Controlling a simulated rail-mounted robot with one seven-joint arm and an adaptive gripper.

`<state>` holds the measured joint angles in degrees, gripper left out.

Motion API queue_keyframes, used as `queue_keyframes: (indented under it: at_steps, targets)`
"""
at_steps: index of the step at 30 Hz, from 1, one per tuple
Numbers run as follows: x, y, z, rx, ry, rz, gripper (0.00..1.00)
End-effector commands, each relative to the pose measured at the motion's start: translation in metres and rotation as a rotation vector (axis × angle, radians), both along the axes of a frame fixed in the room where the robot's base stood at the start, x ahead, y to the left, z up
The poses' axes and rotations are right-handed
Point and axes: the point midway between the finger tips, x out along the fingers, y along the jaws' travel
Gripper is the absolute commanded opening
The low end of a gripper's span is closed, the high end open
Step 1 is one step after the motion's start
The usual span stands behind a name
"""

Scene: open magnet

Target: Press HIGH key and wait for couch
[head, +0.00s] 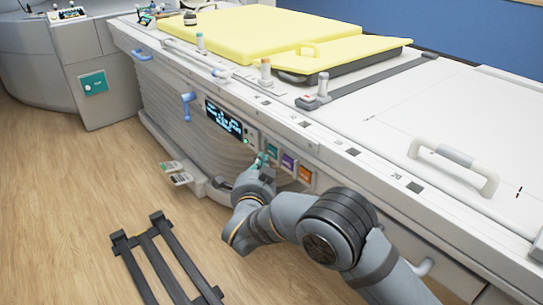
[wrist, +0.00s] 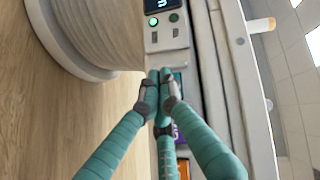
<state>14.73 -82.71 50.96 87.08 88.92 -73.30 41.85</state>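The couch side carries a dark display (head: 225,117) with pale lettering. Right of it is a row of keys: a teal key (head: 272,150), a purple key (head: 288,160) and an orange key (head: 305,173). Their labels are too small to read, so I cannot tell which is HIGH. My gripper (head: 262,159) has its fingers together and empty, tips close to the teal key. In the wrist view, the closed teal fingertips (wrist: 160,76) partly cover the teal key (wrist: 182,80); I cannot tell whether they touch it. The purple key is partly hidden behind the fingers.
A lit green button (wrist: 173,17) sits by the display's end. Yellow pads (head: 240,35) lie on the couch top, with a white handle (head: 455,165) at the right. Foot pedals (head: 176,174) stand below, and a dark frame (head: 160,260) lies on the wooden floor.

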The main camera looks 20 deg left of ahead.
Motion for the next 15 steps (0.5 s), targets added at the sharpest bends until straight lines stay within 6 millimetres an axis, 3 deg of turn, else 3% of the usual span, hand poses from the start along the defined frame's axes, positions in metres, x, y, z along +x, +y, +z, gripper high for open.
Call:
queue_keyframes:
  at_steps: [7, 15]
  targets:
    - [-0.003, 0.002, 0.0, 0.0, -0.001, 0.003, 0.0]
    - [-0.024, 0.017, -0.001, -0.001, -0.001, 0.004, 0.0]
